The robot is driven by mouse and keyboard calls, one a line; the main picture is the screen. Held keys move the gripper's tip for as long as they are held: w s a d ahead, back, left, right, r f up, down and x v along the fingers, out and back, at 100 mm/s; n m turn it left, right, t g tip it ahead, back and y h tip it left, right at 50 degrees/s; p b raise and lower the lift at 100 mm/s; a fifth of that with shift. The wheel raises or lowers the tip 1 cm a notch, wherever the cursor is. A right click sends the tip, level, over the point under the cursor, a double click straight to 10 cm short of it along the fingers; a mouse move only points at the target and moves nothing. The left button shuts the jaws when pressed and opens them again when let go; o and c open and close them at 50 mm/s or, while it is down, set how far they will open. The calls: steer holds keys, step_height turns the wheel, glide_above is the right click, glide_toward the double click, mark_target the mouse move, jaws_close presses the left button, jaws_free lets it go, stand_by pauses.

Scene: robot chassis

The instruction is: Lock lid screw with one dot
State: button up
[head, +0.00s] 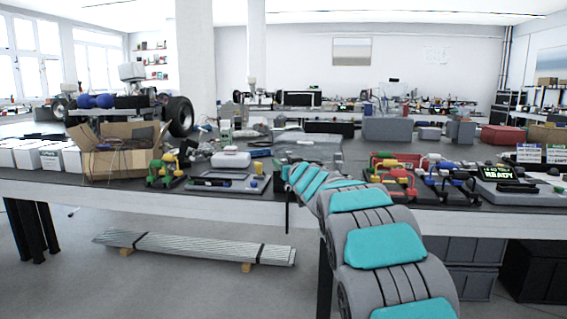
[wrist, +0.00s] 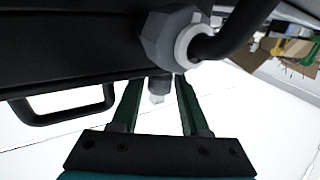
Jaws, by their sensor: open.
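In the wrist view my gripper (wrist: 158,82) is open, with two dark green fingers pointing up at a black body (wrist: 70,50). A small grey screw-like peg (wrist: 158,93) sticks out below that body and shows in the gap between the fingers; I cannot tell whether either finger touches it. A larger grey hex fitting (wrist: 168,38) with a pale ring (wrist: 190,45) sits just above. No dot marks are legible, so I cannot tell which screw this is. In the head view my arm reaches to the table's front edge; its gripper is not clearly visible there.
A black loop handle (wrist: 68,106) is left of the fingers and a thick black curved bar (wrist: 238,28) is at right, both close. The table (head: 270,205) also holds a cardboard box (head: 118,160), colored handled parts (head: 165,168) and a display reading READY (head: 497,174).

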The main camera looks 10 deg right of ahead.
steer(key=shift+w, duration=0.1)
steer(key=shift+c, duration=0.4)
jaws_close()
steer(key=shift+f+b, duration=0.15)
steer(key=shift+b, duration=0.4)
steer(key=b, duration=0.1)
steer(key=m+h+b, duration=0.1)
steer(key=shift+f+h+b, duration=0.25)
steer(key=shift+h+b, duration=0.05)
steer(key=shift+b, duration=0.1)
steer(key=m+h+b, duration=0.1)
steer(key=h+b, duration=0.1)
steer(key=b, duration=0.4)
steer(key=shift+m+h, duration=0.4)
steer(key=shift+d+r+b, duration=0.1)
steer(key=shift+b, duration=0.25)
steer(key=shift+r+h, duration=0.1)
steer(key=shift+h, duration=0.2)
